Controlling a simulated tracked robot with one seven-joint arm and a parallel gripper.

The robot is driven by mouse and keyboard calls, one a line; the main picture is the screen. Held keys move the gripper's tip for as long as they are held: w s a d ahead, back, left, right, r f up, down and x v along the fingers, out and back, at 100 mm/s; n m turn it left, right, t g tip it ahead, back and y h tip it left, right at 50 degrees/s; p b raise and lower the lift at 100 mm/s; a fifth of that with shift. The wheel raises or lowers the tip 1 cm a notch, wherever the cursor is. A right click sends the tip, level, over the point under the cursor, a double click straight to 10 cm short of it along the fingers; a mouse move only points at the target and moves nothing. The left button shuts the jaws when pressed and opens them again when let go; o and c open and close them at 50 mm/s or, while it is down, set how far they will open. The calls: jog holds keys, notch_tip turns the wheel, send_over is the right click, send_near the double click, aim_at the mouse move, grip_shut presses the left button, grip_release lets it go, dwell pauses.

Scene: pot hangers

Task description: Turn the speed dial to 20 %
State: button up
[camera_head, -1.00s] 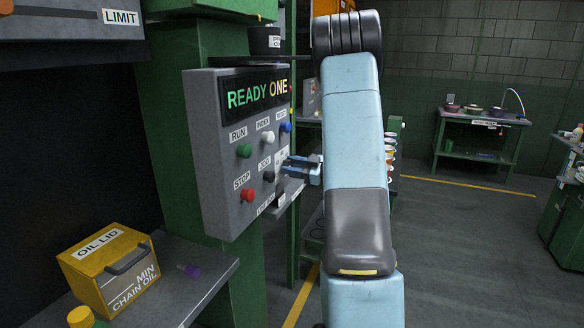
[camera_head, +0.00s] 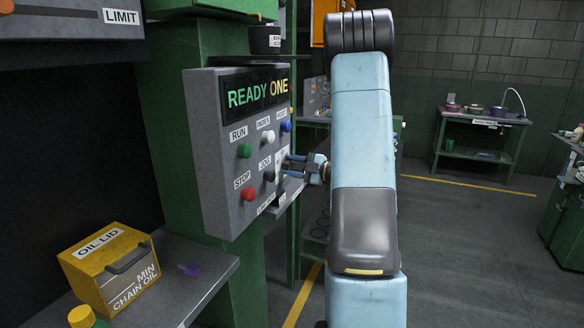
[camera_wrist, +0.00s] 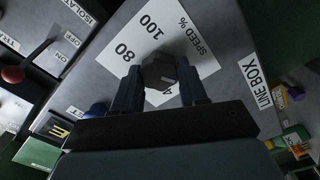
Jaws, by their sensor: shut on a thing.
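The speed dial (camera_wrist: 161,72) is a dark knob on a white scale plate (camera_wrist: 132,42) marked "SPEED %" on the control panel. In the wrist view, "100" and "80" show on the scale, and part of a "4" shows below the knob. My gripper (camera_wrist: 158,80) is shut on the dial, one finger on each side of it. The fingers hide other scale marks, and I cannot tell where the dial points. In the head view, my gripper (camera_head: 291,166) reaches the right part of the panel (camera_head: 215,165), where the dial itself cannot be made out.
The panel display (camera_head: 257,93) reads "READY ONE". A green button (camera_head: 244,150), a red button (camera_head: 248,194) and other knobs lie left of my gripper. A yellow oil box (camera_head: 110,268) stands on the shelf at lower left.

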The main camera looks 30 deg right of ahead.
jog(key=shift+s+f, duration=0.1)
jog(key=shift+f, duration=0.05)
dwell(0.3)
jog(key=o, duration=1.1)
jog(key=shift+c, duration=0.2)
jog(key=v, duration=1.3)
jog(key=shift+s+d, duration=0.25)
